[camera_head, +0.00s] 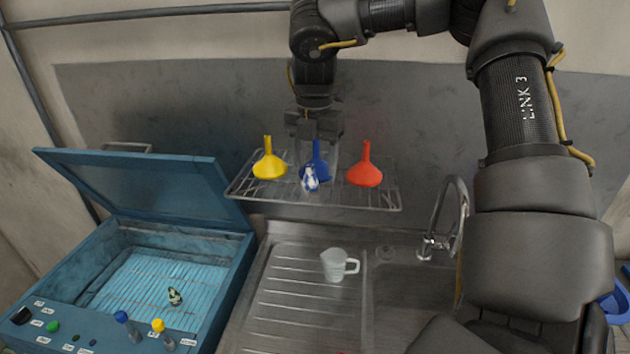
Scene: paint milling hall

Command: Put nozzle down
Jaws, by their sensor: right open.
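My right gripper (317,160) reaches down from above to the wire rack on the wall, its fingers open around or just behind a blue funnel (318,168). A small blue-and-white piece (310,181) is at the rack's front, before the blue funnel; it may be the nozzle, but I cannot tell for sure. A yellow funnel (268,168) stands spout up to the left, and a red funnel (365,173) stands spout up to the right. My left gripper is not in view.
The wire rack (381,203) hangs above a steel sink and drainboard (290,304). A clear measuring cup (334,266) stands on the drainboard, with a curved tap (442,235) to the right. An open blue box (228,290) with a small patterned piece (175,296) inside stands at left.

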